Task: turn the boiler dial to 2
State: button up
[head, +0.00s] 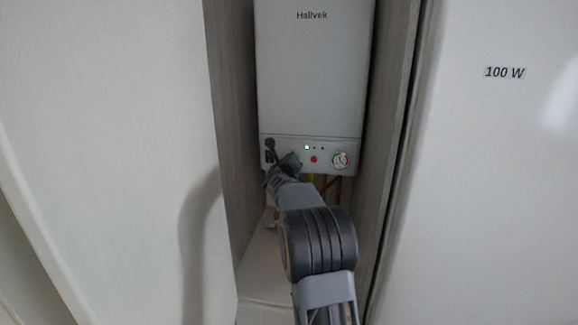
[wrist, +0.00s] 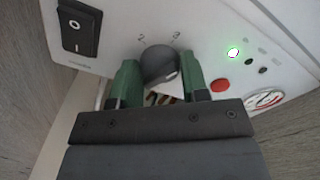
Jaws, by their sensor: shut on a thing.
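The white boiler (head: 310,70) stands in a narrow cabinet, with its control panel along the bottom. In the wrist view the dark round boiler dial (wrist: 160,62) sits between the two green fingers of my gripper (wrist: 160,78), which is shut on it. The printed numbers 2 and 3 show above the dial, 2 to the left and 3 to the right. I cannot tell which number the dial points at. In the head view my gripper (head: 284,162) is at the panel's left part and hides the dial.
A black rocker switch (wrist: 78,28) is left of the dial. A lit green light (wrist: 233,53), a red button (wrist: 221,85) and a round gauge (wrist: 264,99) are to its right. Pipes hang below the boiler. Cabinet walls stand close on both sides.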

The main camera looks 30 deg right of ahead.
jog(key=shift+n+p, duration=1.3)
jog(key=shift+n, duration=7)
jog(key=o, duration=0.9)
jog(key=b+v, duration=0.4)
jog(key=v, duration=1)
